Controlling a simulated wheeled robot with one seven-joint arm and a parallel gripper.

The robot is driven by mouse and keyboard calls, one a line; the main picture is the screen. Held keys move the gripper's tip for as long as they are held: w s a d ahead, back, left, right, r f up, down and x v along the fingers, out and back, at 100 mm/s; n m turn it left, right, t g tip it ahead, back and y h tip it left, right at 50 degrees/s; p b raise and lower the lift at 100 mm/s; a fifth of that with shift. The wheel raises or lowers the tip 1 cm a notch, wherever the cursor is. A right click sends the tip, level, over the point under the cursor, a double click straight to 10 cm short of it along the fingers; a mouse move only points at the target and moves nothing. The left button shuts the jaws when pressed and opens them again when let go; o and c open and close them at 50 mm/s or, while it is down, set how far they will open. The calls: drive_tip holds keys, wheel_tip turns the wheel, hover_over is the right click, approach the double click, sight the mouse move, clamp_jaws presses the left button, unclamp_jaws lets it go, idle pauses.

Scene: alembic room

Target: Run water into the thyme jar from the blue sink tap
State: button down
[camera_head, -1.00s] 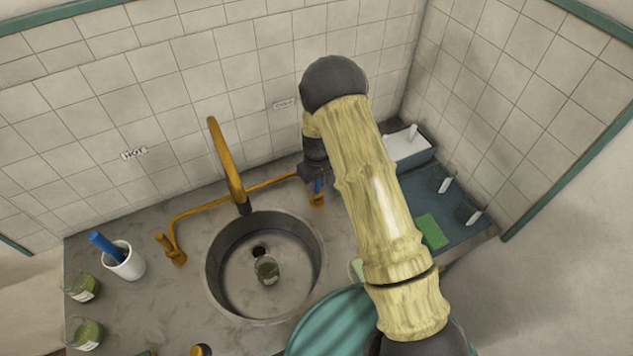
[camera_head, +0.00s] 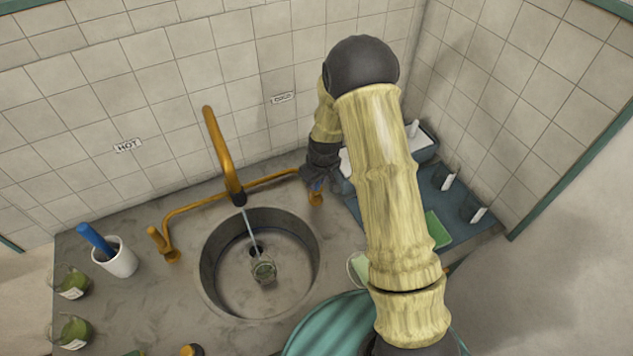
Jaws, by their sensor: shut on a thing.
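A small glass jar (camera_head: 264,271) with greenish contents stands in the round metal sink (camera_head: 211,285); I cannot read a label on it. A thin stream of water (camera_head: 249,227) runs from the brass spout (camera_head: 218,150) down toward the jar. I cannot tell whether it enters the jar mouth or falls just behind it. My gripper (camera_head: 317,181) is at the blue tap handle (camera_head: 318,187), on the right end of the brass pipe under the COLD sign (camera_head: 283,98). It is shut on the handle, and its fingers are partly hidden.
A second brass tap (camera_head: 165,246) stands left of the sink under the HOT sign (camera_head: 128,146). A white cup (camera_head: 117,260) with a blue item and two green-filled jars (camera_head: 72,283) are at the left. A blue tray (camera_head: 470,213) lies at the right, partly behind my arm.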

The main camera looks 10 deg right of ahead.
drive_tip(key=c, duration=1.2)
unclamp_jaws()
drive_tip(key=shift+c, duration=0.2)
drive_tip(key=shift+r, duration=0.1)
drive_tip(key=b+v, duration=0.3)
drive_tip(key=v, duration=1.4)
drive_tip(key=shift+s+r, duration=0.1)
drive_tip(key=shift+s, duration=0.05)
